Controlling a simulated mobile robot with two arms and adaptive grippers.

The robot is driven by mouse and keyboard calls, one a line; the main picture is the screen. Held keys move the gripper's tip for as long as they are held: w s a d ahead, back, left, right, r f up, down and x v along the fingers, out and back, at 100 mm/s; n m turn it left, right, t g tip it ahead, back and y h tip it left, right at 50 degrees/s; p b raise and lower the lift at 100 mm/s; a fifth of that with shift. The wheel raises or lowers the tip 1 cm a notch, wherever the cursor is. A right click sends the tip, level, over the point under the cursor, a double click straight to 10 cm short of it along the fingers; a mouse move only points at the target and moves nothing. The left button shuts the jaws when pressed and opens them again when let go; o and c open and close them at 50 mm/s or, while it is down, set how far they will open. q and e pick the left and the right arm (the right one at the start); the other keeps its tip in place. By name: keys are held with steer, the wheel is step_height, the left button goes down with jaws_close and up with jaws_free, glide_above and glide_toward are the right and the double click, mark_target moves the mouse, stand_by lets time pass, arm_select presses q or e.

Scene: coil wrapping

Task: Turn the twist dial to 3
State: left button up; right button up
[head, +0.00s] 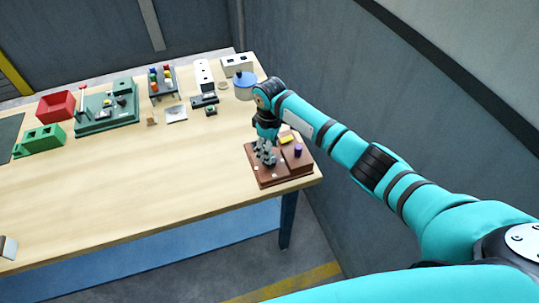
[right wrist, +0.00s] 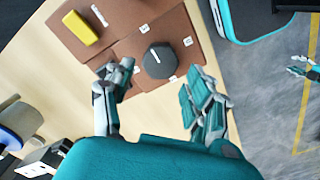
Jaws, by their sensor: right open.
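The twist dial (right wrist: 160,63) is a dark, roughly hexagonal knob with a thin white line on top, mounted on a brown board (right wrist: 135,52). Small white labels sit around it, but their numbers are too small to read. My right gripper (right wrist: 160,82) is open, its fingers spread on both sides of the dial, and I cannot tell whether they touch it. In the head view my right gripper (head: 265,158) points down over the left part of the board (head: 275,182) and hides the dial. A teal and white fingered part, apparently my left gripper (right wrist: 302,68), shows at the wrist view's right edge, its opening unclear.
The board also carries a yellow block (head: 287,140) and a purple knob (head: 298,151). It sits near the wooden table's (head: 150,190) right corner. A blue-topped cylinder (head: 243,88) and a red bin (head: 56,106) stand farther back. The table's middle is clear.

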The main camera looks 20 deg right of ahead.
step_height(320, 180, up, 8)
steer(key=shift+f, duration=0.2)
stand_by(0.4)
